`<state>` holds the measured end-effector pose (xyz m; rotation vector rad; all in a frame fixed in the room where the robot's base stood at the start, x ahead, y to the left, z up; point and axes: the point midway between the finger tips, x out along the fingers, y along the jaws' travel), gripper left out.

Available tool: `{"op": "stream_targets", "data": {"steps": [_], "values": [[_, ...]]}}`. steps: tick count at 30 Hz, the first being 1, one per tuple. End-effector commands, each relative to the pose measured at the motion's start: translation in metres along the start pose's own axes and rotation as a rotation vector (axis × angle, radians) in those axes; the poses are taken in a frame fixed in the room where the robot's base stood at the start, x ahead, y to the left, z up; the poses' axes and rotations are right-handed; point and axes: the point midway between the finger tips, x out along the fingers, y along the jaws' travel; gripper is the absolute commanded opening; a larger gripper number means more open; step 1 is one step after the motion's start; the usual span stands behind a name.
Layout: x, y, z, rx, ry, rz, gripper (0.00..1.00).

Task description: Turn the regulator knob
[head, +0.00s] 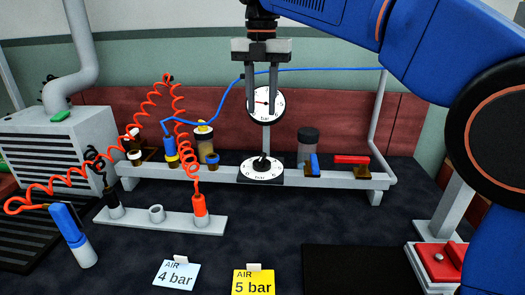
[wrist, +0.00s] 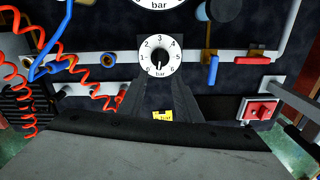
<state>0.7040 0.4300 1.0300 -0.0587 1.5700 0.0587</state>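The regulator knob (head: 263,161) is a small dark knob with a pointer on a white numbered dial (head: 270,172), set on a dark base on the grey rail. A round white pressure gauge (head: 268,107) with a red needle pointing left stands behind and above the knob. My gripper (head: 264,108) points down, fingers apart and empty, above the knob and in front of the gauge. Its fingers also show in the wrist view (wrist: 158,93).
Cards reading "AIR 4 bar" (head: 177,275) and "AIR 5 bar" (head: 254,281) stand at the front. A blue-handled valve (head: 314,163) and a red-handled valve (head: 352,160) are right of the knob. Coiled orange hoses (head: 186,150) hang left.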

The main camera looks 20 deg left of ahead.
Motion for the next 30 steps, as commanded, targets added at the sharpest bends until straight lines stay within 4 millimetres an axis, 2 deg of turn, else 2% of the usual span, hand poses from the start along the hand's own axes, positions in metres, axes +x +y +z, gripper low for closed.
{"op": "stream_targets", "data": {"steps": [3,18,24,30], "values": [[0.022,-0.001,0.0,0.001,0.002,-0.002,0.31],[0.109,-0.001,0.0,0.002,0.001,-0.001,0.31],[0.131,-0.001,0.0,0.002,0.001,-0.001,0.31],[0.139,0.0,0.0,0.002,0.0,0.0,0.31]]}}
